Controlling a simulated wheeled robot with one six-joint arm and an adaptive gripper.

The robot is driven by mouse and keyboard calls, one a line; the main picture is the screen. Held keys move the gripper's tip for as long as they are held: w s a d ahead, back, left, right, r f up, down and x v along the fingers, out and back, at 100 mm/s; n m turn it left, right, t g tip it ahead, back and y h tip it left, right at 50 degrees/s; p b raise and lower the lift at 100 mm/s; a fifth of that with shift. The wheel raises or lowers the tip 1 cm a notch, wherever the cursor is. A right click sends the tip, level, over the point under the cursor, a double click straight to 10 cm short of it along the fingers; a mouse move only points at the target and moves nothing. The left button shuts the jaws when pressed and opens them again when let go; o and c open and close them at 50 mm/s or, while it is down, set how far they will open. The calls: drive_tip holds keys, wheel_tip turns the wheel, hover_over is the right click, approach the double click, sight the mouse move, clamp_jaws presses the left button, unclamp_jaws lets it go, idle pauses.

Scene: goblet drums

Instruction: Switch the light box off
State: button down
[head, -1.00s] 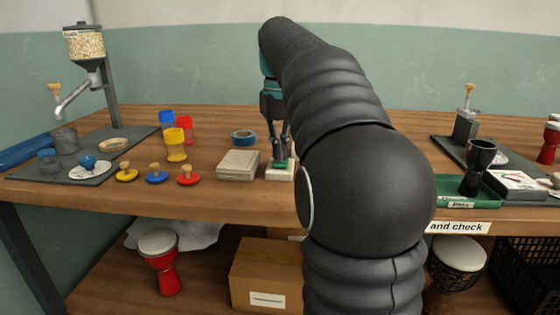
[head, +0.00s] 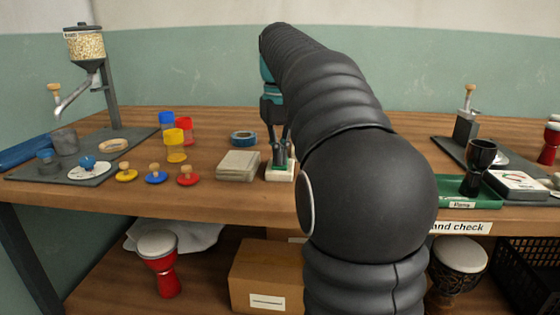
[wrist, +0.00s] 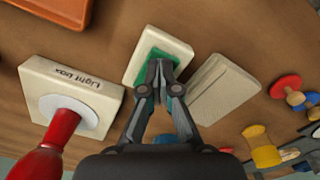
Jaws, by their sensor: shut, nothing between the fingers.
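A cream switch block (wrist: 178,47) with a green rocker (wrist: 151,56) lies on the wooden bench. It also shows in the head view (head: 279,175), below my gripper (head: 280,163). My gripper (wrist: 160,82) is shut and empty. Its fingertips are at the green rocker and cover part of it; they look to be touching it. The light box (wrist: 70,92), a cream box with a printed label, stands left of the switch in the wrist view. A red goblet drum (wrist: 60,128) stands on its pale disc. My arm hides the light box in the head view.
A stack of cards (head: 238,165) lies close beside the switch. Blue tape (head: 243,138), coloured cups (head: 175,145) and several knobbed discs (head: 156,177) lie farther left. An orange tray (wrist: 55,10) shows at the wrist view's top left.

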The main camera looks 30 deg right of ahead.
drive_tip(key=shift+r+p, duration=2.25)
drive_tip(key=shift+r, duration=1.15)
drive_tip(key=shift+s+a, duration=0.2)
drive_tip(key=shift+a, duration=0.1)
drive_tip(key=s+a+f+t, duration=0.2)
drive_tip(key=s+a+f, duration=0.5)
drive_tip(key=s+f, duration=0.3)
drive_tip(key=s+a+f+t, duration=0.3)
drive_tip(key=s+a+f, duration=0.4)
drive_tip(key=s+f, duration=0.3)
drive_tip(key=shift+s+f+n+t, duration=0.15)
drive_tip(key=shift+s+n+t, duration=0.15)
drive_tip(key=shift+n, duration=0.1)
